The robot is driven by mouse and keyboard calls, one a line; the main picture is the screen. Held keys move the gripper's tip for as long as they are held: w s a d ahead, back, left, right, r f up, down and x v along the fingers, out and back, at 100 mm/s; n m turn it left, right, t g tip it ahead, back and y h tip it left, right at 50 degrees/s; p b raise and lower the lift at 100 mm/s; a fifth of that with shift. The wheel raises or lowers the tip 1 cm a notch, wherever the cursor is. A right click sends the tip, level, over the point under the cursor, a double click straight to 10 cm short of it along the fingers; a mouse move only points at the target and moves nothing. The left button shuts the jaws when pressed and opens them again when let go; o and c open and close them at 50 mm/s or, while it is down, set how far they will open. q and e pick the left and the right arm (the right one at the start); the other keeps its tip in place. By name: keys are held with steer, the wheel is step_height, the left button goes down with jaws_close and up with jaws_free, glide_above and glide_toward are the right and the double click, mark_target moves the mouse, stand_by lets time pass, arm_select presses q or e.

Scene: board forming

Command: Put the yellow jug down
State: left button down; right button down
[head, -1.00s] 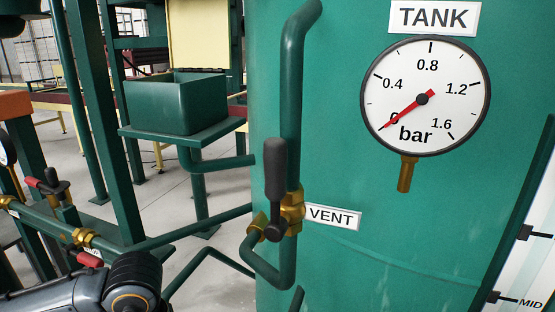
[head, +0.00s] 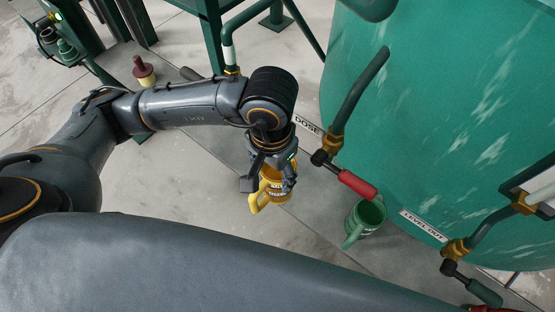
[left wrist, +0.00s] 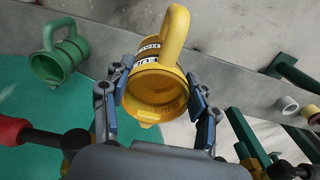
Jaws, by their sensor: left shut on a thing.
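The yellow jug (head: 274,186) hangs in my left gripper (head: 268,180) in the head view, below the wrist and in front of the tank. In the left wrist view, the fingers (left wrist: 157,82) press on both sides of the yellow jug (left wrist: 152,95). Its open mouth faces the camera, its handle points to the top, and a label with dark print is partly visible. The head view does not clearly show whether its base touches the floor. My right gripper is not in view.
A green jug (head: 366,216) stands near the tank (head: 430,120), right of the yellow jug. The dose valve's red handle (head: 358,184) juts out close to my gripper. Another valve (head: 455,252) is at right. Concrete floor (head: 190,190) left of the jug is clear.

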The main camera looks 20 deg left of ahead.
arm_select(q)
steer(key=w+a+f+p, duration=0.3)
steer(key=w+f, duration=0.7)
steer(key=f, duration=0.1)
steer(key=shift+w+f, duration=0.3)
steer(key=shift+f, duration=0.1)
steer(key=shift+f, duration=0.1)
steer(key=shift+c, duration=1.9)
jaws_free()
